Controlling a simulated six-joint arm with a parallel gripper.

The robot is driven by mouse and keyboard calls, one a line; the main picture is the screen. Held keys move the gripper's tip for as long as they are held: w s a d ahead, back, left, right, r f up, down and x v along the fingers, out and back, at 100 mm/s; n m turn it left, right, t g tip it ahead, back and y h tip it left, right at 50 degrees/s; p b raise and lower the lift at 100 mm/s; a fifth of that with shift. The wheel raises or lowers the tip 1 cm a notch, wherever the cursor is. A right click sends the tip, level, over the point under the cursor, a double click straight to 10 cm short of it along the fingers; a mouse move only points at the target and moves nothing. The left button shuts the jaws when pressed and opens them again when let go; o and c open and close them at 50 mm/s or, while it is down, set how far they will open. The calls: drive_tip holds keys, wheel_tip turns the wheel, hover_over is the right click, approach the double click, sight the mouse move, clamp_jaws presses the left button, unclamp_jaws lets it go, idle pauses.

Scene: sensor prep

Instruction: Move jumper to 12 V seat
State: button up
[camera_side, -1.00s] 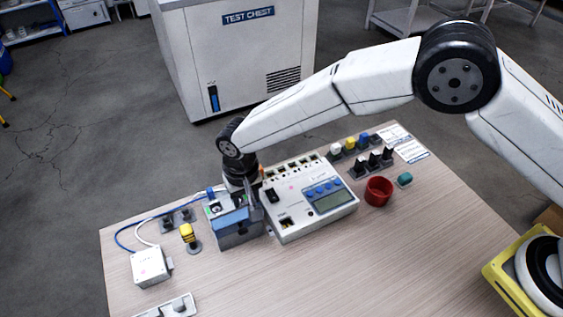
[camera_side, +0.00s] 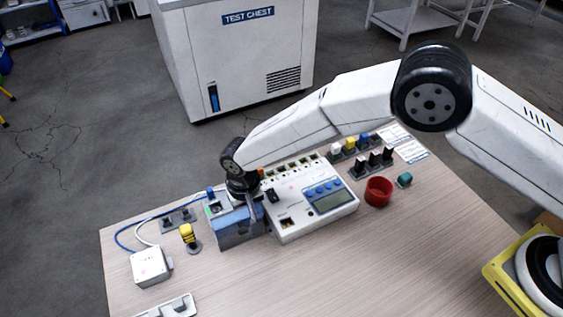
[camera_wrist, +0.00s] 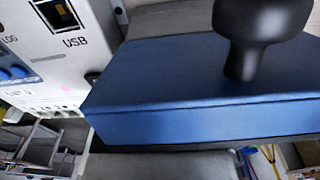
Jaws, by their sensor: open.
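In the wrist view a blue block with a black knob (camera_wrist: 200,85) fills the middle, close to the camera; it may be the jumper, but no label shows. My gripper (camera_side: 248,212) is open and low over the blue-grey fixture (camera_side: 234,240) beside the white tester (camera_side: 310,215). In the wrist view grey finger-like parts lie above and below the blue block, so my gripper (camera_wrist: 165,95) appears to be around it, with contact unclear. My wrist hides the top of the fixture in the side view. I cannot make out a 12 V seat.
Black, white, yellow and blue plugs (camera_side: 362,150) stand behind the tester. A red cup (camera_side: 378,190) and a teal piece (camera_side: 404,180) sit to its right. A yellow plug (camera_side: 188,236) and a cabled white box (camera_side: 150,266) are at left.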

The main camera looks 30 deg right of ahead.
clamp_jaws()
drive_tip(key=shift+r, duration=2.05)
idle(0.4)
drive_tip(key=shift+a+r, duration=0.55)
drive_tip(key=shift+a, duration=0.3)
drive_tip(key=shift+a+r, duration=0.55)
drive_tip(key=shift+a, duration=0.3)
